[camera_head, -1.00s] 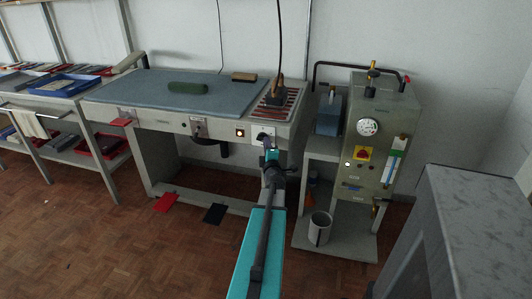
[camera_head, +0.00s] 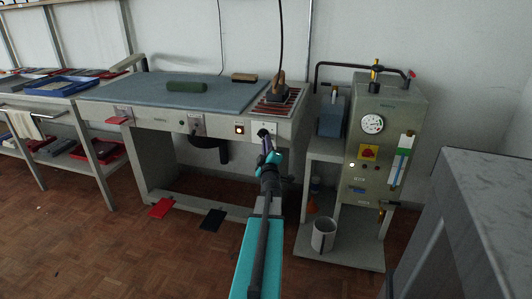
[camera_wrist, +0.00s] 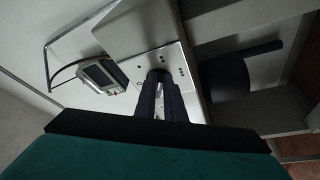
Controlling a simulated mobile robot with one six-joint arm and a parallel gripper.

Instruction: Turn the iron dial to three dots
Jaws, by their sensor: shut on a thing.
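The iron dial (camera_head: 263,132) is a small dark knob on a light plate on the front panel of the ironing table, below the iron's rest. In the wrist view the dark dial (camera_wrist: 159,74) sits on a pale plate (camera_wrist: 178,60) with small dark dot marks around it. My gripper (camera_head: 266,142) reaches the dial from the front. In the wrist view the two dark fingers of my gripper (camera_wrist: 160,88) are closed around the dial.
The iron (camera_head: 278,88) stands on a slatted rest above the dial. A lit switch (camera_head: 239,129) and a socket plate (camera_head: 196,124) are left on the panel. A steam unit (camera_head: 386,140) stands close on the right. A grey cabinet (camera_head: 470,220) is at the near right.

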